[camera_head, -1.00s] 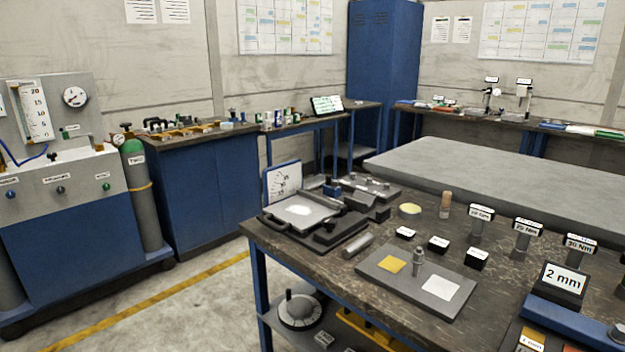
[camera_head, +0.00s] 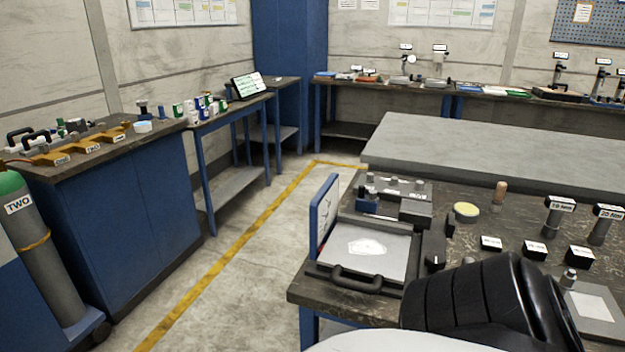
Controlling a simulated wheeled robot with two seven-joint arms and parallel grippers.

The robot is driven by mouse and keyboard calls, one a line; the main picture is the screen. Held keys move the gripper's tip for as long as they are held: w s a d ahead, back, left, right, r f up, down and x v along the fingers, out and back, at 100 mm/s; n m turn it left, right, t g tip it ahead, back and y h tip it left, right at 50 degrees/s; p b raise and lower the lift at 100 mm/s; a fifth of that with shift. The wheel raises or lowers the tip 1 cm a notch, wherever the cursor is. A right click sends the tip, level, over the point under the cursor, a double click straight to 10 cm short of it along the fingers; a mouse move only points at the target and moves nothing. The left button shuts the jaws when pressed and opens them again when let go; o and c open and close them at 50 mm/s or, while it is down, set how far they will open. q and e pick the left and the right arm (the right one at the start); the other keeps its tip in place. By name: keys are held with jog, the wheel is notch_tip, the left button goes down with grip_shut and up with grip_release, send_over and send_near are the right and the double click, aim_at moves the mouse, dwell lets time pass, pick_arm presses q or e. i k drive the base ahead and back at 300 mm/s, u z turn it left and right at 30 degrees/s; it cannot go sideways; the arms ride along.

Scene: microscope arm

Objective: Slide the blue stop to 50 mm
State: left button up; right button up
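A small blue block (camera_head: 367,203), possibly the blue stop, sits at the back left of the near workbench, behind a grey device with a white plate (camera_head: 372,247). A blue-edged panel (camera_head: 325,215) stands upright at that device's left side and shows nearly edge-on. I cannot read a millimetre scale or the block's position along any slide. A large black ribbed part of my own arm covers the bench's front middle and hides what lies behind it. No fingertips of either gripper show.
The workbench (camera_head: 340,290) also holds a yellow round pad (camera_head: 466,211), a wooden-topped peg (camera_head: 500,193), small black labelled blocks (camera_head: 533,249) and labelled torque posts (camera_head: 557,212). A pale grey table (camera_head: 490,150) stands behind. Open floor (camera_head: 240,290) lies to the left.

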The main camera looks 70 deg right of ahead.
aim_at(362, 204)
jog(key=i, duration=1.45)
jog(key=z, duration=2.3)
